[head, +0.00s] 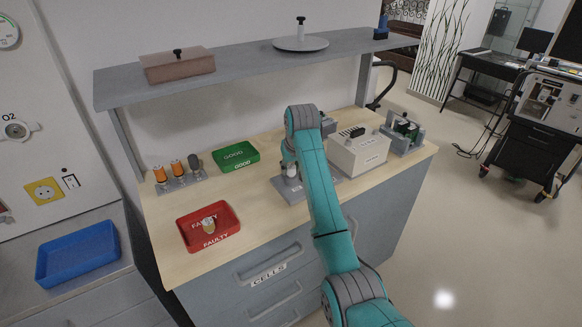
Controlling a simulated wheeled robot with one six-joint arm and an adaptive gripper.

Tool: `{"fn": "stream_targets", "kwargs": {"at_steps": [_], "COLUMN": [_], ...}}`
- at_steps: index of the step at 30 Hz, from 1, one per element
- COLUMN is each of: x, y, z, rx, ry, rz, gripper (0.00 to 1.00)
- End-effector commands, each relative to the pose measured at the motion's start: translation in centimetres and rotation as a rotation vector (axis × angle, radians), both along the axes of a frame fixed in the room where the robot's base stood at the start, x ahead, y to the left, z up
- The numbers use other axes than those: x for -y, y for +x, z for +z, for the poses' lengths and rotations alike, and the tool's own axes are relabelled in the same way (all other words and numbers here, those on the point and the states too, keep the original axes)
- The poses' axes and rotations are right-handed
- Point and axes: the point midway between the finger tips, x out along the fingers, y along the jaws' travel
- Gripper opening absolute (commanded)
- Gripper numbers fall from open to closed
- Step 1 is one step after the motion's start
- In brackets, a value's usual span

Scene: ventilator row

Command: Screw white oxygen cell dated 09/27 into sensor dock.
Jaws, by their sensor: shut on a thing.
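My arm reaches over the bench, and my gripper (290,168) points down above the left part of a grey plate (291,195). The gripper is shut on a small white piece (292,181), which looks like a white oxygen cell; no date on it is readable. The white piece is upright and low over the plate, or on it; I cannot tell whether it touches. The plate looks like the base of the sensor dock. My arm hides much of the plate's right side.
A red FAULTY tray (184,232) holds a whitish cell (209,225). A green GOOD tray (236,165) looks empty. A rack (180,184) holds orange-and-white cells (160,176) and a grey piece (195,162). A white box unit (360,157) stands close right. A shelf (245,67) overhangs behind.

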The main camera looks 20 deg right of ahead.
Motion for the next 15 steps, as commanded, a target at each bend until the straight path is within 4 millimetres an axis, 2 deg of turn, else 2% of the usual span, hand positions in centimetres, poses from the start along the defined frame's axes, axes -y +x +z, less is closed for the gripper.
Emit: {"fn": "stream_targets", "kwargs": {"at_steps": [2,3,5,15], "x": [0.0,0.0,0.0,0.0], "y": [0.01,0.01,0.01,0.0], "z": [0.01,0.01,0.01,0.07], "rx": [0.0,0.0,0.0,0.0], "ry": [0.0,0.0,0.0,0.0], "rz": [0.0,0.0,0.0,0.0], "gripper": [0.0,0.36,0.5,0.5]}}
